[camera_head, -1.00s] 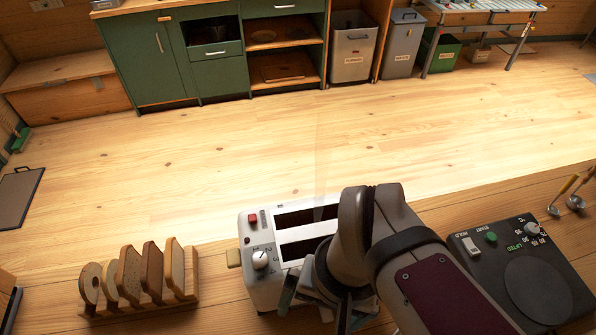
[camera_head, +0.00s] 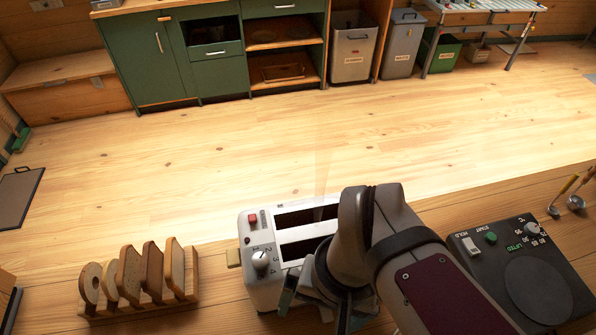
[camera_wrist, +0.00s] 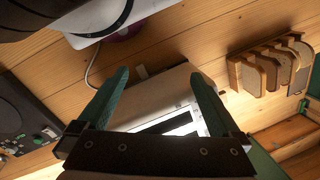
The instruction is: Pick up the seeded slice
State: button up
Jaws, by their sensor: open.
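Several bread slices stand upright in a wooden rack (camera_head: 140,309) on the counter at the lower left of the head view. They differ in shape and colour: pale rounded ones at the left, browner ones in the middle, and a tan, faintly speckled slice (camera_head: 174,268) at the right end. I cannot tell for sure which is the seeded slice. The rack (camera_wrist: 238,76) also shows at the right of the wrist view. My gripper (camera_wrist: 159,76) is open and empty above the toaster (camera_wrist: 165,86), well apart from the slices. In the head view my arm partly hides the gripper.
The white two-slot toaster (camera_head: 257,288) stands between the rack and a dark control panel (camera_head: 470,268) with a round plate. Ladles (camera_head: 575,202) lie at the far right. The counter between rack and toaster is mostly clear.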

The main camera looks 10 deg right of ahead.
dwell(0.3)
jog(key=c, duration=0.7)
jog(key=shift+c, duration=0.2)
jog(key=w+a+r, duration=0.1)
jog(key=w+a, duration=0.1)
jog(key=w, duration=0.1)
jog(key=w+a+r+n, duration=0.1)
jog(key=w+a+r, duration=0.1)
jog(key=w, duration=0.2)
jog(key=w+a+r+n, duration=0.1)
jog(key=w+a, duration=0.1)
jog(key=w, duration=0.2)
jog(key=shift+w+a+r+h, duration=0.1)
jog(key=shift+a+r+h, duration=0.05)
jog(key=shift+r+h, duration=0.2)
jog(key=w+a+n, duration=0.1)
jog(key=w+a, duration=0.4)
jog(key=a, duration=0.2)
jog(key=n+h, duration=0.1)
jog(key=n, duration=0.2)
send_over(129, 272)
notch_tip(129, 272, down, 5)
jog(key=f, duration=1.6)
jog(key=shift+w+a, duration=0.35)
jog(key=shift+a, duration=0.05)
